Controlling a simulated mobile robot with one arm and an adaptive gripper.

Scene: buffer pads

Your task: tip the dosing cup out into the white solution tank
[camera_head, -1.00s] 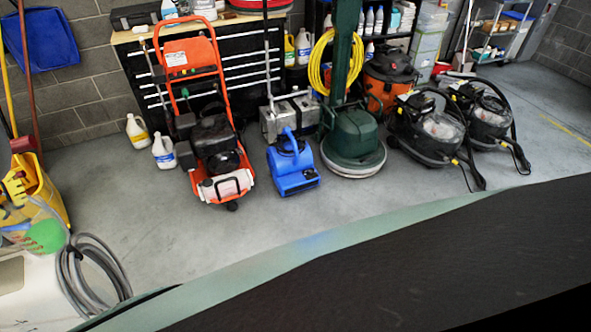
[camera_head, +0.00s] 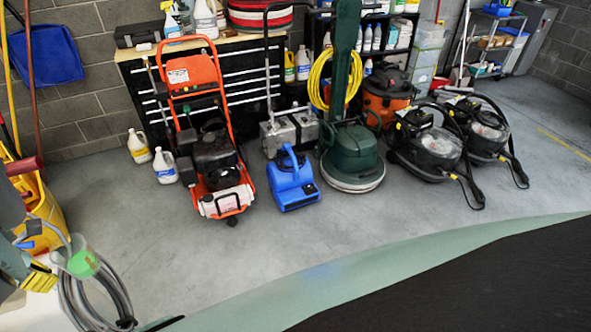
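The dosing cup (camera_head: 75,258) is a small clear cup with green in it, near the left edge of the view. It looks upright or slightly tilted, in front of the grey hose. My gripper (camera_head: 55,255) comes in from the left edge with yellow-striped finger pads and appears shut on the cup's left side; the exact contact is hard to see. A white surface (camera_head: 30,314) in the bottom left corner looks like part of the white solution tank. Its opening is not visible, and most of it is cut off or hidden by my gripper.
A coiled grey hose (camera_head: 92,300) hangs beside the cup. A yellow mop bucket (camera_head: 45,205) stands behind my gripper. A dark, green-edged surface (camera_head: 470,275) fills the lower right. Beyond are an orange pressure washer (camera_head: 212,155), a blue blower (camera_head: 292,182) and open grey floor.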

